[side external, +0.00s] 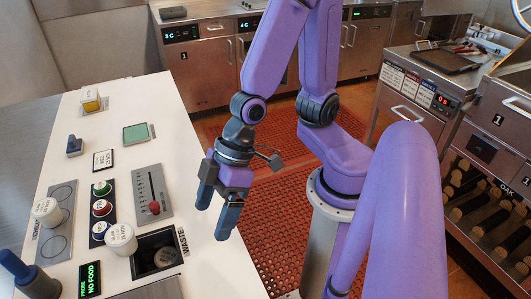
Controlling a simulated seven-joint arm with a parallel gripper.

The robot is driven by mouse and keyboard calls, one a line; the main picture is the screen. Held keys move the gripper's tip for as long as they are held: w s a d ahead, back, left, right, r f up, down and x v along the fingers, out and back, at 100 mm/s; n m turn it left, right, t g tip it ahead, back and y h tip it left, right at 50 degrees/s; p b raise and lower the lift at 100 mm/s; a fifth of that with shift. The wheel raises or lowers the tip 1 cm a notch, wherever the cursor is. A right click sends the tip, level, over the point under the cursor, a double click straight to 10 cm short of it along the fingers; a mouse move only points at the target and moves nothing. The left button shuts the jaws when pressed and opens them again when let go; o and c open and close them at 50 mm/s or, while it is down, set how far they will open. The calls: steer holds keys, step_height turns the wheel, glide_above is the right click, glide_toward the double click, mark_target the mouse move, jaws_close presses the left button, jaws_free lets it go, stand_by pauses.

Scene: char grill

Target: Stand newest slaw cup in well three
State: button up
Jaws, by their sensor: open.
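One white lidded cup (46,211) stands on a grey plate with ring-marked places (63,192) at the left of the white counter. It covers part of the plate; one ring shows above it and another below. A second white cup (121,239), with dark print on its lid, stands at the corner of the waste opening. The print is too small to read surely, so I cannot tell which cup is newest. I cannot read well numbers on the plate. My gripper (217,212) is open and empty, pointing down near the counter's right edge, apart from both cups.
The dark waste opening (157,250) lies right of the second cup. A button panel (103,212) and a slider panel (152,190) lie between the cups and my gripper. A blue-handled object (22,272) stands front left. A green-topped pad (136,133) lies farther back.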

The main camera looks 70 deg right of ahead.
steer(key=s+d+r+h, duration=0.1)
steer(key=d, duration=0.3)
steer(key=s+d+r+n+g+h, duration=0.1)
steer(key=s+d+r+h, duration=0.1)
steer(key=d, duration=0.3)
steer(key=s+d+r+n+g+h, duration=0.1)
steer(key=s+d+h, duration=0.1)
steer(key=d, duration=0.2)
steer(key=shift+d+r, duration=0.25)
step_height(320, 180, up, 5)
steer(key=m+y, duration=0.1)
steer(key=m, duration=2.9)
glide_above(119, 234)
steer(key=d, duration=0.2)
steer(key=f, duration=0.5)
steer(key=a+f, duration=0.1)
steer(key=f, duration=0.5)
steer(key=a+f, duration=0.1)
steer(key=f, duration=0.4)
steer(key=shift+f, duration=0.15)
steer(key=c, duration=1.2)
